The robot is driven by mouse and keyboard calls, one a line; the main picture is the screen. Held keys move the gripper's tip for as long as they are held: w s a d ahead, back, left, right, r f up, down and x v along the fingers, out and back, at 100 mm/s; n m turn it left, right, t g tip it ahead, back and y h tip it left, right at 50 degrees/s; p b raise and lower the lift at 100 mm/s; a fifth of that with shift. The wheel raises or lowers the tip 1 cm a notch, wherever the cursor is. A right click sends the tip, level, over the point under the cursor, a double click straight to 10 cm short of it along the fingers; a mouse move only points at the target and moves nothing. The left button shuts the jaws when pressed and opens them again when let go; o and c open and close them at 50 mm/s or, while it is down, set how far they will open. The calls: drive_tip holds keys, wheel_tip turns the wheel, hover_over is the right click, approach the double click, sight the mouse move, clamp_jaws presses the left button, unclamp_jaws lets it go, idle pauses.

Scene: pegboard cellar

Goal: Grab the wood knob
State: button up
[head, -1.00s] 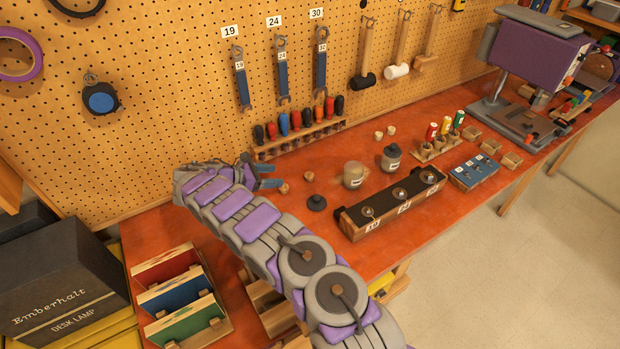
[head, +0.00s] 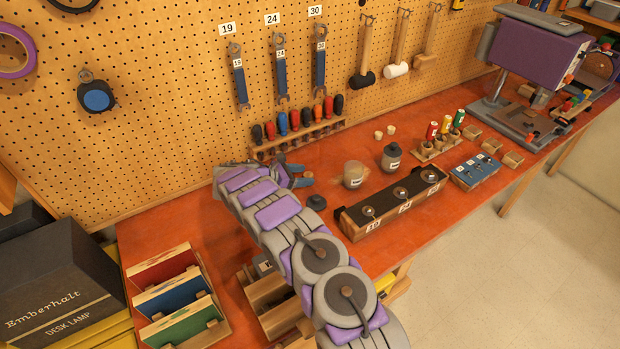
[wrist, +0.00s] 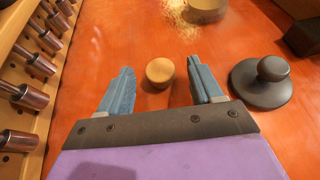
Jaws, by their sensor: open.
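The wood knob (wrist: 160,72) is a small round light-brown piece on the red-orange bench top. In the wrist view it lies between the two blue fingers of my gripper (wrist: 160,64), near the tips, with a gap on each side. My gripper is open and holds nothing. In the head view my gripper (head: 300,174) is low over the bench, in front of the screwdriver rack; I cannot clearly make out the knob there.
A dark round lid (wrist: 262,88) with a knob lies close to the right finger. A jar (head: 353,174) stands beyond. The screwdriver rack (head: 300,137) runs along the pegboard, left in the wrist view. A dark block with sockets (head: 392,203) sits to the right.

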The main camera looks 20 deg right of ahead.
drive_tip(key=shift+w+d+f, duration=0.1)
drive_tip(key=shift+d+f, duration=0.15)
drive_tip(key=shift+f, duration=0.1)
drive_tip(key=shift+a, duration=0.1)
drive_tip(key=shift+d, duration=0.65)
drive_tip(key=c, duration=0.7)
drive_tip(key=shift+a, duration=0.4)
drive_tip(key=c, duration=0.4)
